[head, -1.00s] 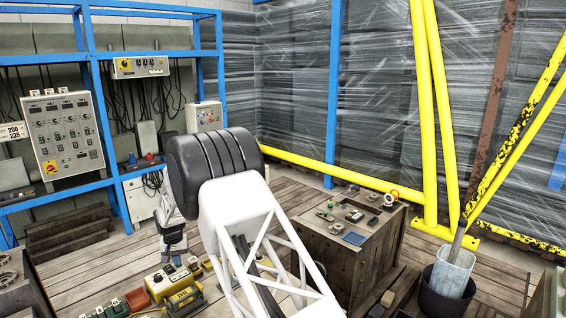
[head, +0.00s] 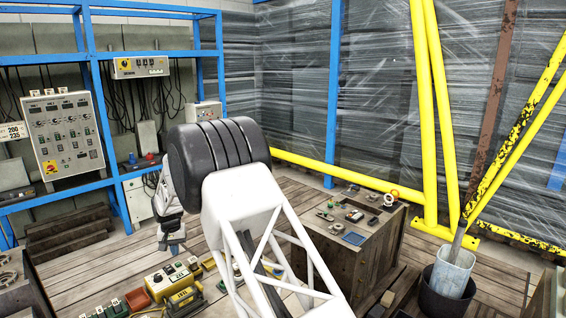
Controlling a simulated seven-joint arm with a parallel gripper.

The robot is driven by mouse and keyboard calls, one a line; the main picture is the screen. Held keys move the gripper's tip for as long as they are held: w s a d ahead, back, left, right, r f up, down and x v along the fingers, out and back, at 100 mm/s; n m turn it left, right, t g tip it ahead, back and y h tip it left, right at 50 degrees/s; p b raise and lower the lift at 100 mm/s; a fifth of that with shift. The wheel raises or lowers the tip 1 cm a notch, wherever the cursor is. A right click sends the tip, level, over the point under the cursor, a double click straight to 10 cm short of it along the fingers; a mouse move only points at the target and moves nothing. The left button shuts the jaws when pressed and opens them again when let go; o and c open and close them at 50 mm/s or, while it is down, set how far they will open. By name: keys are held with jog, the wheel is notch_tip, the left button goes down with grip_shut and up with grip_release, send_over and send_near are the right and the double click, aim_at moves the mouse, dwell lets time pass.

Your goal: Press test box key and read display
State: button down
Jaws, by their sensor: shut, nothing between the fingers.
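A yellow and cream box (head: 158,279) with small dark and red controls on top sits low in the picture, left of my arm. It looks like the test box, but its key and display are too small to tell apart or read. My gripper (head: 174,251) is shut and empty, pointing down. It appears just above and behind the box in the picture, apart from it. My own white arm hides part of the area to the right of the box.
A yellow device (head: 184,301) and red and green blocks (head: 138,299) crowd the box. A wooden crate (head: 345,262) with small parts on top stands right of my arm. Blue shelving (head: 103,95) with control panels stands behind at left.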

jog(key=shift+r, duration=1.05)
jog(key=shift+d, duration=0.1)
jog(key=shift+d+r, duration=0.2)
jog(key=shift+r, duration=0.05)
jog(key=s+d+r+m+t, duration=0.1)
jog(key=s+d+r, duration=0.4)
jog(key=d+r, duration=0.65)
jog(key=s+d+r, duration=0.4)
jog(key=d+r, duration=0.5)
jog(key=d, duration=0.6)
jog(key=s+d+r+m, duration=0.1)
jog(key=s+d+r, duration=0.3)
jog(key=s+d, duration=0.4)
jog(key=s+d+r, duration=0.3)
jog(key=s+d, duration=0.5)
jog(key=d, duration=0.1)
jog(key=s+d+f, duration=0.1)
jog(key=s+d, duration=0.3)
jog(key=s, duration=0.6)
jog(key=s+d+f+t, duration=0.1)
jog(key=s+d, duration=0.4)
jog(key=s, duration=0.4)
jog(key=s+d+f+m, duration=0.1)
jog(key=s+d, duration=0.4)
jog(key=s, duration=0.5)
jog(key=shift+s+d+f+t, duration=0.2)
jog(key=shift+s+d+t, duration=0.05)
jog(key=shift+s+t, duration=0.1)
